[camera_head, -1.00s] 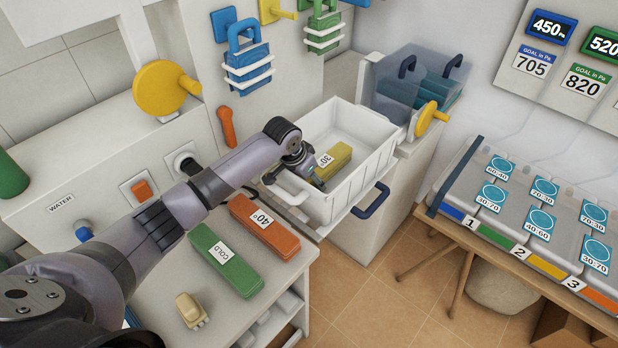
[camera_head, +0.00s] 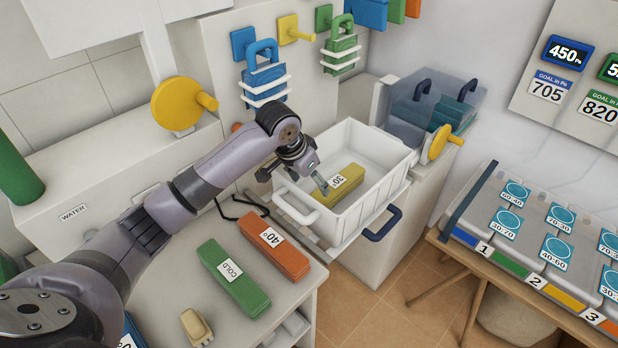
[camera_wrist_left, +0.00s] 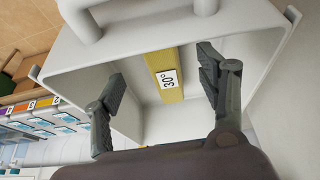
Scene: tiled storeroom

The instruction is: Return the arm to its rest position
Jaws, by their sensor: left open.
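My left arm comes in from the left in the head view. Its gripper (camera_head: 306,180) is above the near left part of a white bin, over the rim. In the left wrist view the two fingers (camera_wrist_left: 160,90) are spread wide with nothing between them. The yellow block labelled 30° (camera_head: 344,182) lies inside the white bin (camera_head: 385,190); it also shows in the wrist view (camera_wrist_left: 164,72), beyond the fingers and apart from them. My right gripper does not show.
A green COLD block (camera_head: 236,284) and an orange 40° block (camera_head: 277,250) lie on the counter below my arm. A small beige object (camera_head: 196,327) lies near the counter's front. A yellow round knob (camera_head: 178,103) juts from the wall side. A card table (camera_head: 480,245) stands at right.

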